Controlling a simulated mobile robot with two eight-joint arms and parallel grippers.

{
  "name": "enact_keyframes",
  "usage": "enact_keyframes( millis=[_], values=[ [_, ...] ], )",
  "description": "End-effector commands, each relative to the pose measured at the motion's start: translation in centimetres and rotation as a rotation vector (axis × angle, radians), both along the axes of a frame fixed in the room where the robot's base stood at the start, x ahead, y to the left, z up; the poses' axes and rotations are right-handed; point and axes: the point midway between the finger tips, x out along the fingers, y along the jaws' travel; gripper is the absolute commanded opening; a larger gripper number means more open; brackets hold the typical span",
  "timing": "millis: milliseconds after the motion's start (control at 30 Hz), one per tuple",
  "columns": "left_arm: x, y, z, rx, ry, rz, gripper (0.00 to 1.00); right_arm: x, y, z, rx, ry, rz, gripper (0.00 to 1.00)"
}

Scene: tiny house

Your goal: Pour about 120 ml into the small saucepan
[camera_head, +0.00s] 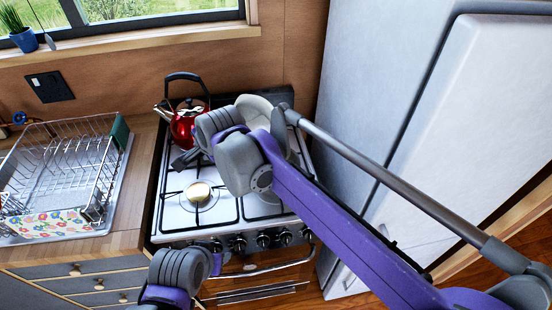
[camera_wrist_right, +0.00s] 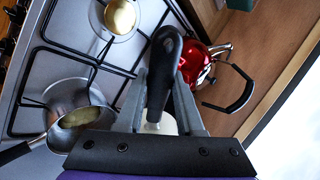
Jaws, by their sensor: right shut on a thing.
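A small saucepan (camera_wrist_right: 72,118) with a black handle (camera_wrist_right: 16,152) rests on the front right of the hob in the right wrist view. A dull yellowish patch shows inside it; I cannot tell whether it is liquid. In the head view my right arm hides it. My right gripper (camera_wrist_right: 158,112) is shut on a black handle (camera_wrist_right: 166,48) with a pale metal part at its lower end. In the head view this gripper (camera_head: 184,160) is over the hob, just in front of the red kettle (camera_head: 184,126). My left gripper is out of view.
The kettle (camera_wrist_right: 194,62) stands close beside the held handle in the wrist view, its black loop handle standing up. The front left burner (camera_head: 199,192) is bare. A wire dish rack (camera_head: 62,165) stands on the left counter. A tall fridge (camera_head: 400,80) bounds the right.

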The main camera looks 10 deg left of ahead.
Motion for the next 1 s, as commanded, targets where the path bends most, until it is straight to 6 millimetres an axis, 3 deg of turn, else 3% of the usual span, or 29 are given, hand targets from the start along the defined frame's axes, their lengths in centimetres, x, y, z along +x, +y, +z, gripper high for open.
enact_keyframes(
  millis=[200, 1000],
  values=[
    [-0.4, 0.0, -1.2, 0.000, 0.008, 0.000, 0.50, -0.3, -0.4, -0.5, 0.039, -0.035, 0.001, 0.00],
    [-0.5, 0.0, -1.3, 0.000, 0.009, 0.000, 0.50, -0.7, -1.2, -0.4, 0.050, -0.050, -0.003, 0.00]
  ],
)
